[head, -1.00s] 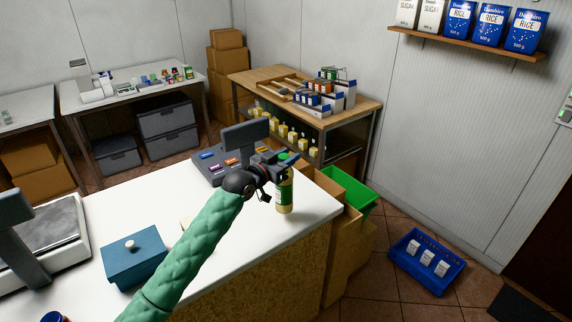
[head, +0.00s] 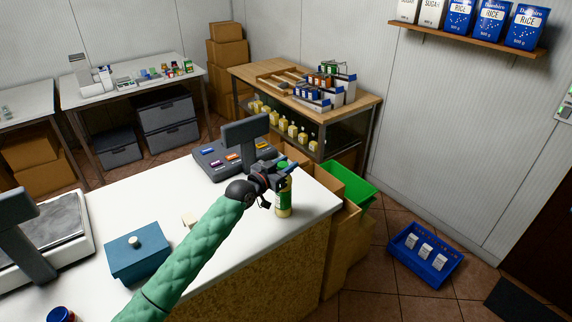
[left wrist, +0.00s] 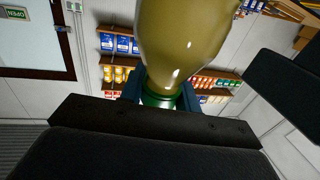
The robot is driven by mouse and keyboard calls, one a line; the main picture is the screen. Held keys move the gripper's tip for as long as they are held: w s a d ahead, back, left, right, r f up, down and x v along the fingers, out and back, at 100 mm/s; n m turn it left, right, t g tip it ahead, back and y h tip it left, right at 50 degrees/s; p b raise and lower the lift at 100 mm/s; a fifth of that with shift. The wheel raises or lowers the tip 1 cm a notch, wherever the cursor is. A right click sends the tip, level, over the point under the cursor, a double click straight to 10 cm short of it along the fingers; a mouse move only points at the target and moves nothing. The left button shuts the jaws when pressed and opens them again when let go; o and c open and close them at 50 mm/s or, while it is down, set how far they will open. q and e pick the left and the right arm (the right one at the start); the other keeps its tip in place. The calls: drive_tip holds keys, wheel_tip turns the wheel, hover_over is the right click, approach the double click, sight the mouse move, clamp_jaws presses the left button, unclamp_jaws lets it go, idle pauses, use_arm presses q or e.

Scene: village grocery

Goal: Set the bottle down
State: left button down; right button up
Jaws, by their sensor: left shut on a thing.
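The bottle (head: 284,204) is pale yellow with a green label and green cap, and it looks upright at the right end of the white counter (head: 309,197). My left gripper (head: 284,173) is shut on it near its top. In the left wrist view the bottle's yellowish body (left wrist: 185,40) fills the upper middle, with its green cap end between the gripper fingers (left wrist: 160,92). The bottle's base is over or on the counter top; I cannot tell whether it touches. My right gripper is not in view.
A dark till with a screen (head: 245,131) stands just behind the gripper. A teal box (head: 138,262) and a scale (head: 60,232) are on the counter to the left. A green crate (head: 350,185) and a blue crate (head: 424,254) lie beyond the counter's right edge.

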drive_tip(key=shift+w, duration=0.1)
use_arm(q)
drive_tip(key=c, duration=1)
unclamp_jaws()
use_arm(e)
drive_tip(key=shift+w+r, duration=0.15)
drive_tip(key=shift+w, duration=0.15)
use_arm(q)
drive_tip(key=shift+r, duration=0.15)
drive_tip(key=shift+s+a+f+b, duration=0.3)
drive_tip(key=shift+s+a+b, duration=0.05)
drive_tip(key=shift+s, duration=0.05)
drive_tip(key=b+v, duration=0.1)
drive_tip(key=v, duration=0.1)
drive_tip(key=shift+s+a, duration=0.2)
drive_tip(key=shift+s, duration=0.1)
drive_tip(key=shift+b+v, duration=1.4)
drive_tip(key=shift+v, duration=2.75)
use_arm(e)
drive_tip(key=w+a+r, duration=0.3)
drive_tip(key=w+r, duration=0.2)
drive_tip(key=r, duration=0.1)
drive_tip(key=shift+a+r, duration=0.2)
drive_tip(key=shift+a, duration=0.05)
